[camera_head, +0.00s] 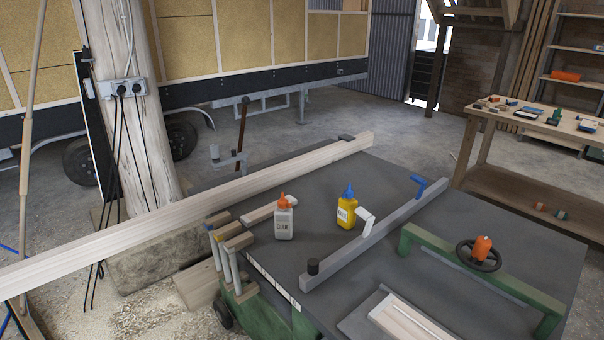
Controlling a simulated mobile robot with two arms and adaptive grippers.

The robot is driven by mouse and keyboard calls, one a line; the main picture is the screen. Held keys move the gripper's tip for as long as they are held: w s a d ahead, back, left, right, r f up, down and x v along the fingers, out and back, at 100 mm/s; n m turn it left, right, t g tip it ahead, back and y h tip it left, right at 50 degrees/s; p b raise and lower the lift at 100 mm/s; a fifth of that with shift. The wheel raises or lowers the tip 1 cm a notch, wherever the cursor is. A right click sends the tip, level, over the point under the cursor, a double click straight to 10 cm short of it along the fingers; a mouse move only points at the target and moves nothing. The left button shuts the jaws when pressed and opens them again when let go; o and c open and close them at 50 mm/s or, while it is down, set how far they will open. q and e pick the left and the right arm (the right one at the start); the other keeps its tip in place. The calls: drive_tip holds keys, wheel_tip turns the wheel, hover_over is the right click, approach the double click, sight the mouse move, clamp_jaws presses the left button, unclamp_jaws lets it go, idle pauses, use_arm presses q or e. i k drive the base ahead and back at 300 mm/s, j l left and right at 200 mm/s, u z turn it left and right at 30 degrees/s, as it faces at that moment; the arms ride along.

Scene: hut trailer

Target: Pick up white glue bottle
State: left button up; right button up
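The white glue bottle (284,220) is greyish white with an orange cap and a dark printed label. It stands upright on the dark grey table top (390,255), left of the middle of the view. A yellow bottle (347,212) with a blue cap stands upright to its right, with a gap between them. Neither of my grippers is in view.
A long wooden beam (190,215) lies along the table's far left edge. A short wood piece (262,213) lies left of the white bottle. A grey metal fence (375,238) crosses the table right of the yellow bottle. A green frame with a handwheel (478,256) stands at the right.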

sight(283, 218)
drive_tip(key=i+j+z, duration=0.5)
drive_tip(key=i+j, duration=0.2)
drive_tip(key=i+j+z, duration=0.25)
drive_tip(key=j, duration=0.35)
drive_tip(key=i, duration=0.05)
